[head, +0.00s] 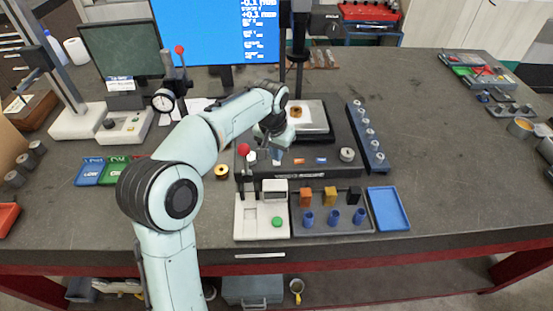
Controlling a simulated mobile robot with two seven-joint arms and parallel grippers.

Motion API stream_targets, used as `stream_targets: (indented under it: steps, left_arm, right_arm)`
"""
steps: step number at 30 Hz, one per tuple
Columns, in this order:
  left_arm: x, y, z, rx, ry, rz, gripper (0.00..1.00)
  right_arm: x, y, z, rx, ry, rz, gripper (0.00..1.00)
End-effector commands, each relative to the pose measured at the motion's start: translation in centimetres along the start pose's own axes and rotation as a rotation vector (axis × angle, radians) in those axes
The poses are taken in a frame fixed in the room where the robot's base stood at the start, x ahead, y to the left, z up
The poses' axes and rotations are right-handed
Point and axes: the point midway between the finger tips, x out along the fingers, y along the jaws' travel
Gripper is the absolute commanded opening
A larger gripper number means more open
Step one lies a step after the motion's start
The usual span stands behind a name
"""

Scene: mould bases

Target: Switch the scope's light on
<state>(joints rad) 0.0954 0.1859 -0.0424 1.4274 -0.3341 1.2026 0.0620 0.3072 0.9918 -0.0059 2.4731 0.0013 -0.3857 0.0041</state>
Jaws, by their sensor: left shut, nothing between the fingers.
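The scope is a dark grey base (330,172) with a black column (300,50) rising at the back. A white stage plate (313,115) carries a small brass-coloured part (295,112). On the base's front top are a small orange control (298,161), a small blue control (321,160) and a silver knob (347,155). I cannot tell which is the light switch, or whether the light is on. My left gripper (277,158) is shut and empty, pointing down over the base's left front, left of the orange control. My wrist hides part of the stage. My right gripper is out of view.
A red-balled lever (243,150) stands close left of my gripper. In front are a white fixture (262,222), a rack with blue cups (333,216) and a blue tray (388,209). A blue rail with knobs (368,140) stands right.

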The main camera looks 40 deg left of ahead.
Motion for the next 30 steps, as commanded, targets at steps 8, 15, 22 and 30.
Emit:
stream_targets:
  steps: [8,15,22,30]
  left_arm:
    - [0.4,0.0,0.1,0.0,-0.001,0.0,0.0]
    - [0.8,0.0,0.1,0.0,-0.001,0.0,0.0]
    - [1.1,0.0,0.2,0.0,-0.001,0.0,0.0]
    - [1.5,0.0,0.3,0.0,-0.001,0.0,0.0]
  right_arm:
    - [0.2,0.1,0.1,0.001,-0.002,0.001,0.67]
    - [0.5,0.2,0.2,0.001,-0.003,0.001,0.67]
    - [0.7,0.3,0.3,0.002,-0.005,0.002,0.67]
    - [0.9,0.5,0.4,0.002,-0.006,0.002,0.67]
